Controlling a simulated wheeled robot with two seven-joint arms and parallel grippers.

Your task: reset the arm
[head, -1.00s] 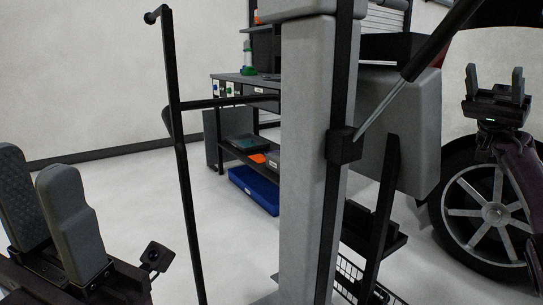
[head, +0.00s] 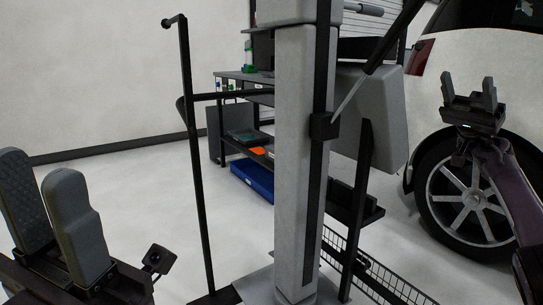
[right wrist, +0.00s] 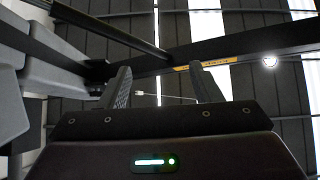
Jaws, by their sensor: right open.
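My left gripper (head: 40,205) shows large at the lower left of the head view. Its two grey padded fingers point up with a narrow gap between them, and nothing shows in the gap. My right gripper (head: 470,92) is raised at the right of the head view, in front of the white car. Its two fingers stand apart and empty. The right wrist view looks up past the open fingers (right wrist: 163,88) at the ceiling, with nothing between them.
A grey post (head: 296,150) stands in the middle, with a thin black stand (head: 195,170) left of it. Behind is a workbench (head: 235,75) with a blue bin (head: 252,180) below. A car wheel (head: 470,200) is close behind my right arm. Floor at left is clear.

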